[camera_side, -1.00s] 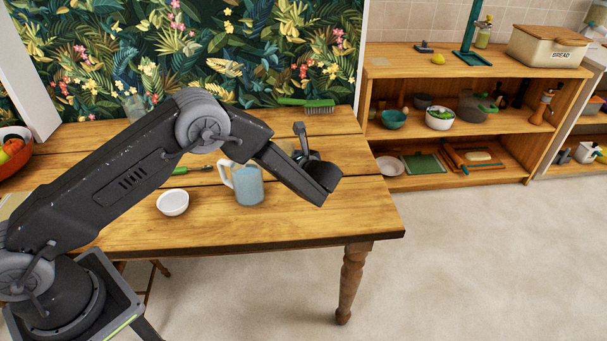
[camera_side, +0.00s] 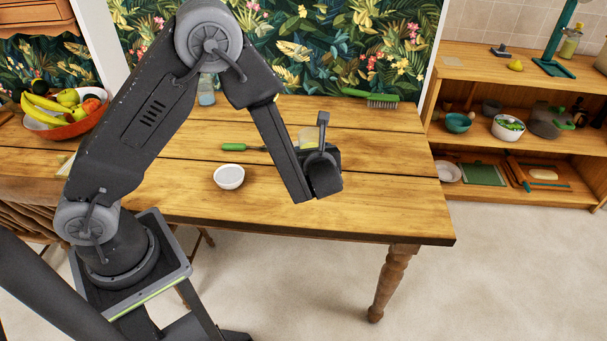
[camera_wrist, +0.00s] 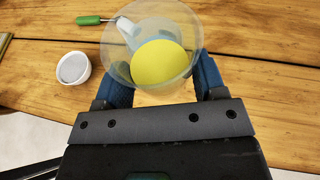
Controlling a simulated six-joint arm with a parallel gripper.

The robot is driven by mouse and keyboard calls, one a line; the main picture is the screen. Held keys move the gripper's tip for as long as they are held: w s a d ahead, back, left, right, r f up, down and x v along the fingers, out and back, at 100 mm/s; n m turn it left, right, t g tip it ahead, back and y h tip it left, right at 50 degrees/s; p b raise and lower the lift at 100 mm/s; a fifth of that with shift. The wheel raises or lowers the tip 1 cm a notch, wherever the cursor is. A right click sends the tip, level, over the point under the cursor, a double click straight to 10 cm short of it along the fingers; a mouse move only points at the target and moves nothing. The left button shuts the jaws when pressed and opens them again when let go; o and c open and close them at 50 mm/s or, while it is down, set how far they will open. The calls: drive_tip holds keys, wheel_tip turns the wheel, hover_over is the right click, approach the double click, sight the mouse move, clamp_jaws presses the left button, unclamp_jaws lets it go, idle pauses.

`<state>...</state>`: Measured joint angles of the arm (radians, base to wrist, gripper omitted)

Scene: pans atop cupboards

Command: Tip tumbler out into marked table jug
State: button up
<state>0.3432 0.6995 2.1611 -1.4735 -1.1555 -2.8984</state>
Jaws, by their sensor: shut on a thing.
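My gripper (camera_wrist: 160,88) is shut on a clear tumbler (camera_wrist: 178,12), one blue-padded finger on each side. A yellow fill (camera_wrist: 158,62) shows inside it, off-centre toward the gripper. In the side view the tumbler (camera_side: 308,139) shows yellowish just behind my gripper (camera_side: 322,150), above the table. I cannot tell how far it leans.
A small white bowl (camera_side: 229,177) and a green-handled tool (camera_side: 234,147) lie left of my gripper on the wooden table (camera_side: 395,210). A green brush (camera_side: 370,97) and a bluish glass (camera_side: 206,92) are at the back. A fruit bowl (camera_side: 62,130) stands far left. The table's right is clear.

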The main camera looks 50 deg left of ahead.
drive_tip(key=w+f+n+g+y, duration=0.1)
drive_tip(key=w+f+n+g, duration=0.2)
drive_tip(key=w, duration=0.6)
drive_tip(key=shift+w+a+f+n+g, duration=0.2)
drive_tip(key=shift+a+n+g, duration=0.1)
drive_tip(key=shift+g, duration=0.3)
drive_tip(key=shift+d, duration=0.1)
hover_over(373, 202)
wheel_tip(373, 202, down, 7)
drive_tip(key=shift+s+d+r, duration=0.1)
drive_tip(key=shift+f, duration=1.8)
drive_tip(key=shift+f, duration=0.2)
drive_tip(key=o, duration=1)
drive_tip(key=shift+o, duration=0.2)
